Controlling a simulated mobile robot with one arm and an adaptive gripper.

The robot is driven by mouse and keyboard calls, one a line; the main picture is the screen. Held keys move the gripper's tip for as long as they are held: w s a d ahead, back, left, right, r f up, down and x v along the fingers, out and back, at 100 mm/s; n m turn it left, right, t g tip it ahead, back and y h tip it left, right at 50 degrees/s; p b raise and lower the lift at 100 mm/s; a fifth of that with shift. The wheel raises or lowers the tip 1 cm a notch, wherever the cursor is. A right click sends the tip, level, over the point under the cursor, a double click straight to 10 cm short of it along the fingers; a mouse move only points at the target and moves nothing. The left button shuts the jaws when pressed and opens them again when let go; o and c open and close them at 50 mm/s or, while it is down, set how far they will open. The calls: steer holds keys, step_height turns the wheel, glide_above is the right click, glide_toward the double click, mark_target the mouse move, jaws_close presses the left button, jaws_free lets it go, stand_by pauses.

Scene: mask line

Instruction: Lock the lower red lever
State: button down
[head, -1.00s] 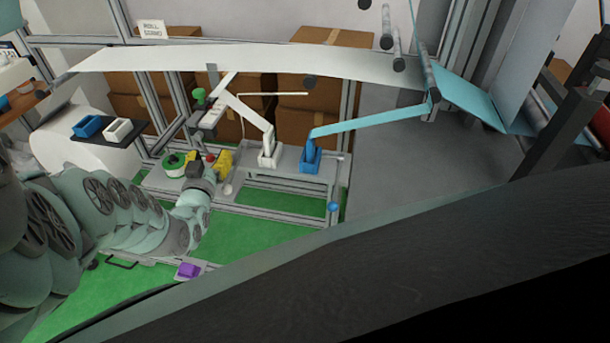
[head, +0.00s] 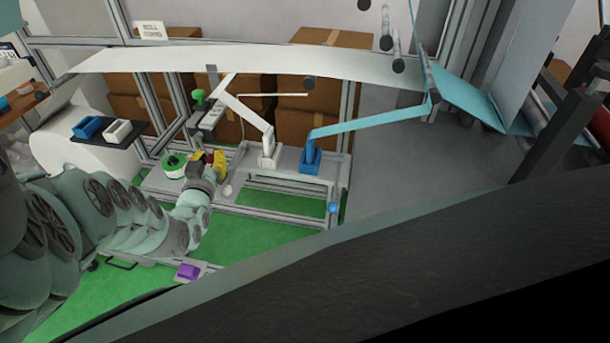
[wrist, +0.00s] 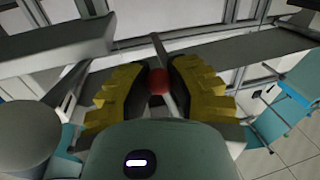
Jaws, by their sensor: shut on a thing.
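The red lever shows in the wrist view as a round red ball knob (wrist: 157,82) on a thin grey rod, between my fingers. My gripper (wrist: 158,76) has yellow ridged fingers, one on each side of the ball, shut on it. In the head view my gripper (head: 208,159) reaches the back frame beside the green ring, its yellow fingertips turned away from the camera.
A green ring (head: 174,165) and a green knob (head: 198,96) are left of my gripper. A white arm on a white block (head: 267,153) and a blue arm on a blue block (head: 311,160) stand to the right. A white web (head: 260,62) spans above. A purple block (head: 188,271) is in front.

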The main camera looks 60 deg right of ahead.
steer(key=shift+w+a+f+m+b, duration=0.15)
steer(key=shift+w+m+b, duration=0.2)
steer(key=shift+m, duration=0.45)
steer(key=shift+w+a+m+h, duration=0.1)
steer(key=shift+w+m+h, duration=0.25)
steer(key=shift+m, duration=0.35)
steer(key=c, duration=0.8)
jaws_free()
steer(key=shift+a, duration=0.15)
